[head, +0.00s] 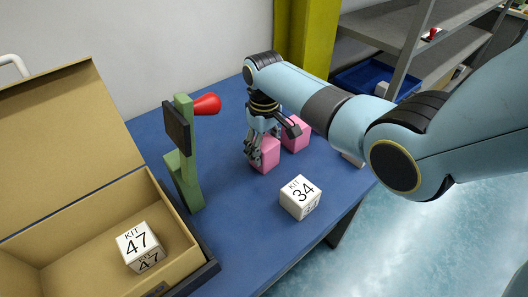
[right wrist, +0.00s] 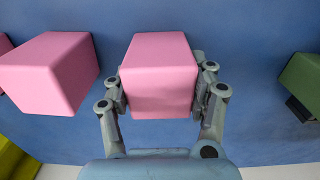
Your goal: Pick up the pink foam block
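A pink foam block (head: 266,156) is on the blue table, under my right gripper (head: 262,145). In the right wrist view the same block (right wrist: 158,78) fills the space between the fingers of my right gripper (right wrist: 160,92), with a finger pad against each side. I see no clear gap between pads and block. The block looks to be at table level. A second pink block (head: 297,133) stands right behind it, and shows left of the gripper in the right wrist view (right wrist: 52,72). My left gripper is not in view.
A green stand (head: 184,165) with a red knob (head: 207,104) is left of the gripper. A white KIT 34 cube (head: 300,197) lies in front. An open cardboard box (head: 60,240) holds a KIT 47 cube (head: 141,246). A yellow post (head: 308,40) and grey shelves (head: 390,25) stand behind.

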